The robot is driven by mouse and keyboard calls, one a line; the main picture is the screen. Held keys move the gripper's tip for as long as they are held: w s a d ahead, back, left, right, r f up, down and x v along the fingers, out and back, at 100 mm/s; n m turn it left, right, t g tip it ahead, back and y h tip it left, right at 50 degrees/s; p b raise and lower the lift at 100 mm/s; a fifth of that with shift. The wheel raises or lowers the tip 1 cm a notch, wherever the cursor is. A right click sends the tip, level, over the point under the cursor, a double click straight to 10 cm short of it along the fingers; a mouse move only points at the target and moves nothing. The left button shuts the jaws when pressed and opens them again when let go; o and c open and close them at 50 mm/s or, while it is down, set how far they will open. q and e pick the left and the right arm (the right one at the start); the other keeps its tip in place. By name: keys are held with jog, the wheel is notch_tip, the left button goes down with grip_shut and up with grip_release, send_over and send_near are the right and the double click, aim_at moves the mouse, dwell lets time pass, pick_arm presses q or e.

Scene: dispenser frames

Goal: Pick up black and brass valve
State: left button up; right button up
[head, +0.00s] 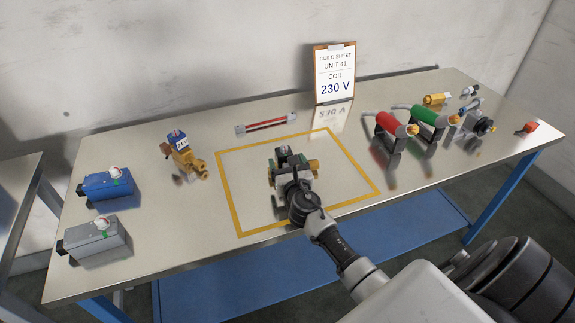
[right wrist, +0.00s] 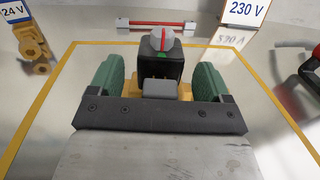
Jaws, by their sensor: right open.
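The black and brass valve (head: 284,153) stands upright inside the yellow outlined square (head: 229,193) on the metal table. In the right wrist view, its black coil with a grey and red top (right wrist: 160,65) stands above a brass body that is mostly hidden. My right gripper (head: 289,174) is at the valve, its arm coming in from the lower right. Its green finger pads (right wrist: 157,88) are on either side of the valve, with the jaws open. A gap shows between the coil and each pad; contact lower down cannot be told. My left gripper is not in view.
A brass valve marked 24 V (head: 183,156) stands left of the square, beyond a blue box (head: 107,184) and a grey box (head: 93,236). A red-striped bar (head: 266,123) and build sheet (head: 334,75) are behind. Red (head: 391,124) and green (head: 426,114) cylinder parts stand right.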

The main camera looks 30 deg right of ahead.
jog(key=shift+w+d+f, duration=0.1)
jog(key=shift+w+d, duration=0.1)
jog(key=shift+w, duration=0.45)
jog(key=c, duration=1.3)
jog(key=shift+r, duration=0.2)
jog(key=shift+c, duration=0.8)
